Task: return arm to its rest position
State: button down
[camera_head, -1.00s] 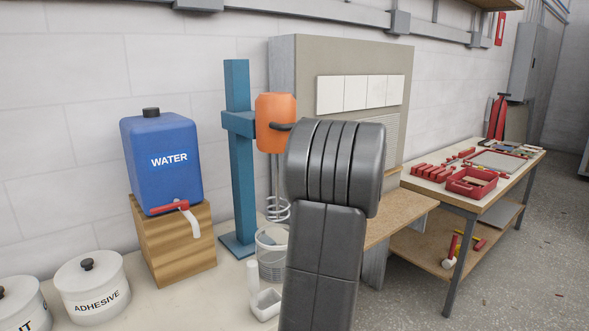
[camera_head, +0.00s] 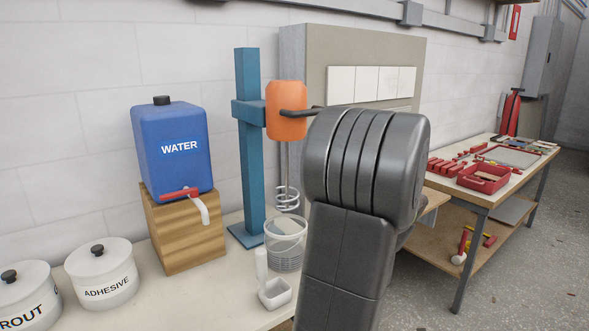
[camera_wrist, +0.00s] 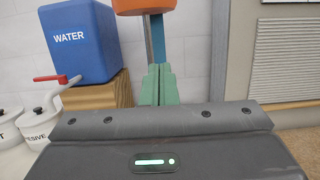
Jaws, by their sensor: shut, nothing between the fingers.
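My gripper (camera_wrist: 159,86) shows in the wrist view as two green fingers pressed together, with nothing between them. It points toward the blue stand and the orange mixer head. In the head view my dark arm stands at the centre right, and the gripper is hidden behind it.
A blue water tank (camera_head: 172,150) stands on a wooden block (camera_head: 183,232) at left. An orange mixer (camera_head: 287,112) hangs on a blue stand (camera_head: 248,150) above a clear bucket (camera_head: 287,240). White pots (camera_head: 101,272) sit at lower left. A tool table (camera_head: 477,192) is at right.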

jog(key=w+a+r+p, duration=0.5)
jog(key=w+r, duration=0.1)
jog(key=w, duration=0.1)
jog(key=shift+w+a+r, duration=0.15)
jog(key=shift+w+a, duration=0.2)
jog(key=shift+s+a, duration=0.1)
dwell(0.3)
